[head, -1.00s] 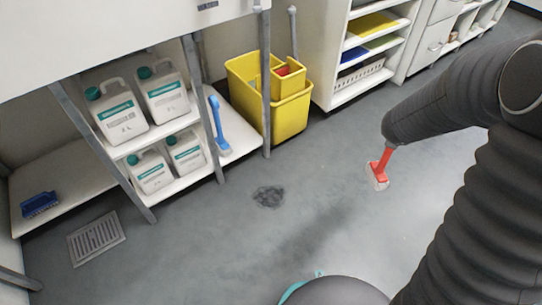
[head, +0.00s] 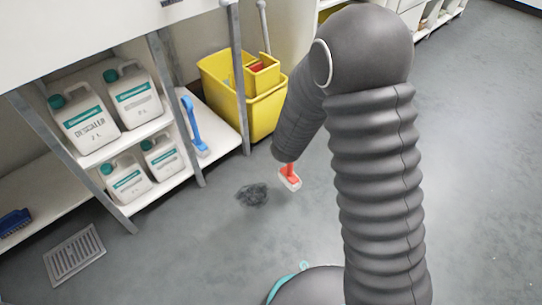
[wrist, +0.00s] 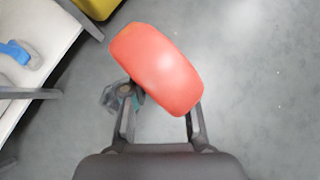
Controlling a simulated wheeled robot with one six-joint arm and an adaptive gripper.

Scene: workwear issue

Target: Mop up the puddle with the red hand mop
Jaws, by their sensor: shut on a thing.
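The red hand mop (head: 289,176) hangs below the end of my arm in the head view, its pale head lowest. It is right of the puddle and looks apart from it. In the wrist view its rounded red part (wrist: 155,68) fills the middle. My gripper (wrist: 160,108) is shut on it, with one finger on each side; the sleeve hides the gripper in the head view. The puddle (head: 253,195) is a small dark patch on the grey floor. A grey shape with some teal shows behind the left finger in the wrist view; I cannot tell what it is.
A floor drain (head: 75,254) lies left of the puddle. A shelf (head: 160,189) with white jugs and a blue brush (head: 194,126) stands behind it. A yellow mop bucket (head: 236,98) is at the back. The floor on the right is clear.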

